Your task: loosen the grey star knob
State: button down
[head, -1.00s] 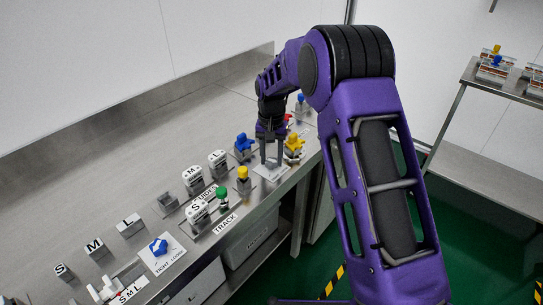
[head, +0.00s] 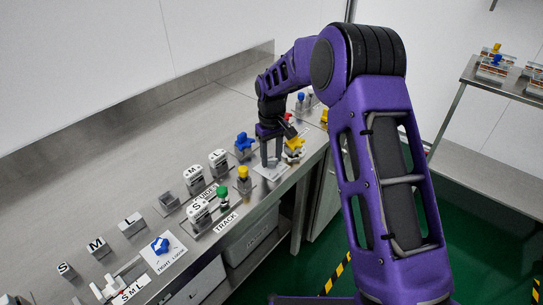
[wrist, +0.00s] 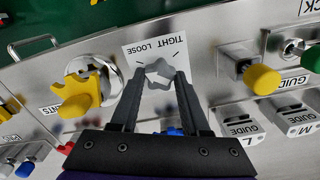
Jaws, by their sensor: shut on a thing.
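The grey star knob (wrist: 159,74) sits on a white plate marked TIGHT and LOOSE (wrist: 143,48), which appears upside down in the wrist view. My gripper (wrist: 160,72) points down over the knob, one finger on each side, shut on it. The knob's lobes show between and beyond the fingertips. In the head view my gripper (head: 271,163) stands at the white plate (head: 268,174) near the bench's front edge; there the knob is mostly hidden by the fingers.
A yellow knob (wrist: 80,92) on a round metal base stands close on one side of the plate. A yellow-capped part (wrist: 260,78) stands on the other. Blue parts (head: 243,142) and white GUIDE blocks (head: 219,160) are nearby. The back of the bench is clear.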

aim_at(271, 160)
dwell(0.5)
jog(key=shift+c, duration=1.9)
grip_release()
jog(key=shift+r, duration=0.1)
notch_tip(271, 160, up, 17)
jog(key=p, duration=0.1)
jog(key=shift+r, duration=0.15)
